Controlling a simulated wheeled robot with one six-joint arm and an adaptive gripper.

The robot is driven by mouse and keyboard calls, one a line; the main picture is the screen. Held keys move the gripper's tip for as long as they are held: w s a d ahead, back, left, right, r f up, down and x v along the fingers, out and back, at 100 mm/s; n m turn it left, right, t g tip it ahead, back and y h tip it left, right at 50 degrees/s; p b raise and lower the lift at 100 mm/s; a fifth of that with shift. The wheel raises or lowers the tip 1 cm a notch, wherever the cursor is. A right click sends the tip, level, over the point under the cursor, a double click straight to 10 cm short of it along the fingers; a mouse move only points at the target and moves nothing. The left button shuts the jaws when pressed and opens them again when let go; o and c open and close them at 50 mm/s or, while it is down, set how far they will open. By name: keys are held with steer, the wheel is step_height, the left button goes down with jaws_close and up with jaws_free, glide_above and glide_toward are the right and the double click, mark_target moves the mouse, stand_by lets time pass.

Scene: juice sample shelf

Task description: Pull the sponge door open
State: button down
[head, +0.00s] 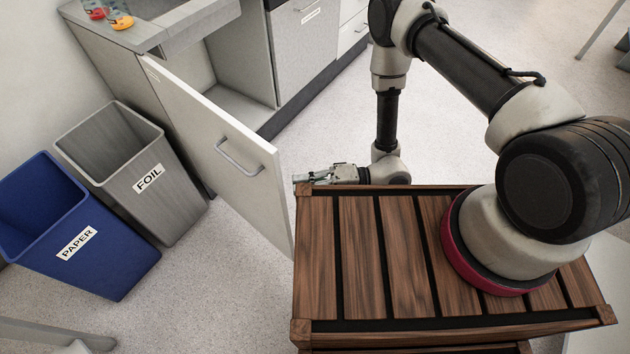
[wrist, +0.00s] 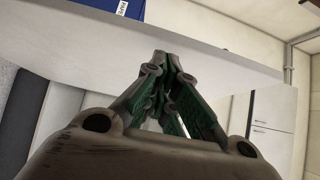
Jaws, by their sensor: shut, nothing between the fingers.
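The cabinet door (head: 222,150) stands wide open in the head view, swung out toward my base, with its bar handle (head: 238,158) on the outer face. The open cabinet compartment (head: 238,100) behind it looks empty where it shows. My gripper (head: 302,178) is on the inner side of the door, just right of its free edge and away from the handle. Its fingertips are partly behind my wooden deck's corner. In the wrist view the fingers of my gripper (wrist: 168,62) are shut and empty, with a pale panel (wrist: 215,62), likely the door, close beyond them.
A grey FOIL bin (head: 165,205) and a blue PAPER bin (head: 90,245) stand left of the door. A counter with a sink (head: 185,25) and drawers (head: 312,45) lies behind. The floor (head: 330,115) between cabinet and arm is clear.

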steer(key=w+d, duration=0.1)
steer(key=d, duration=1)
steer(key=s+d+r+m+g+h, duration=0.1)
steer(key=s+d+m+g+h, duration=0.1)
steer(key=s+d+m+g, duration=0.4)
steer(key=s+d+r+n+g+h, duration=0.1)
steer(key=d+r+n+g+h, duration=0.15)
steer(key=d+r+h, duration=0.35)
steer(key=w+d+r+t+h, duration=0.35)
steer(key=d+r, duration=0.25)
steer(key=r, duration=0.4)
steer(key=w+d+r+t+h, duration=0.2)
steer(key=d+r+h, duration=0.2)
steer(key=d+r, duration=0.4)
step_height(320, 180, up, 19)
steer(key=s+d+n+t+h, duration=0.2)
steer(key=t, duration=0.7)
steer(key=shift+s+d, duration=0.15)
